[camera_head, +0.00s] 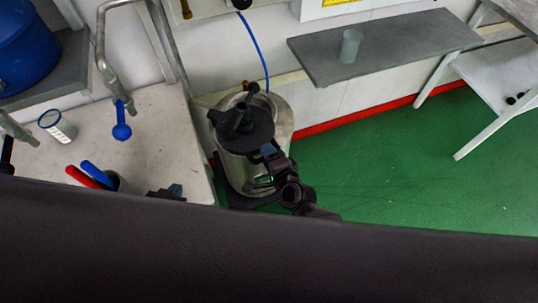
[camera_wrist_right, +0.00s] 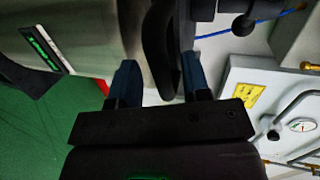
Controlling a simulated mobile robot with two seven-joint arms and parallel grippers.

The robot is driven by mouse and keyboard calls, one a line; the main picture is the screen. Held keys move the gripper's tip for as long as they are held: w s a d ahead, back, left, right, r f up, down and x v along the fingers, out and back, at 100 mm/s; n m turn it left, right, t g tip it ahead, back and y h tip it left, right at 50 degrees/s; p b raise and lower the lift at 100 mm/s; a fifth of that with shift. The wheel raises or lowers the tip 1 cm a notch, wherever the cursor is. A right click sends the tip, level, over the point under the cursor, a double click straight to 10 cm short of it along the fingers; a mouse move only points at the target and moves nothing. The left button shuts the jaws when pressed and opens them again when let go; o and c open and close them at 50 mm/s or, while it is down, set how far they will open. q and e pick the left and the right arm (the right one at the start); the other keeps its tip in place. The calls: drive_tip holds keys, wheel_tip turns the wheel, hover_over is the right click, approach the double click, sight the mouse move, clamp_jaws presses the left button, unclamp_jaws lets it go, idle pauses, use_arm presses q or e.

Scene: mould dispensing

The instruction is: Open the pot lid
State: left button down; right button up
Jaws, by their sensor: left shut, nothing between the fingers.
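The metal pot (camera_head: 243,172) stands on the floor beside the table. Its black lid (camera_head: 250,134), with dark knobs on top, sits over the pot's mouth. A strip of metal rim shows behind it, and I cannot tell whether the lid is fully seated. My right gripper (camera_head: 268,152) is at the lid's near right side. In the right wrist view its blue fingers (camera_wrist_right: 158,85) stand apart, either side of a black curved part (camera_wrist_right: 160,50), with light gaps visible beside it. My left gripper (camera_head: 170,191) is shut and empty, low over the table's front edge, partly hidden by my body.
The table (camera_head: 140,125) holds a beaker (camera_head: 57,125) and a cup with red and blue handles (camera_head: 92,172). A blue-knobbed tap (camera_head: 121,125) rises above it. A blue hose (camera_head: 258,50) hangs behind the pot. A grey shelf (camera_head: 400,45) carries a cup (camera_head: 350,46). Green floor (camera_head: 400,160) is open at right.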

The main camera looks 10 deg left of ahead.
drive_tip(key=shift+r, duration=0.1)
drive_tip(key=p+v, duration=0.1)
drive_tip(key=v, duration=0.9)
drive_tip(key=shift+s+d, duration=0.2)
drive_tip(key=shift+s, duration=0.05)
drive_tip(key=shift+r, duration=0.1)
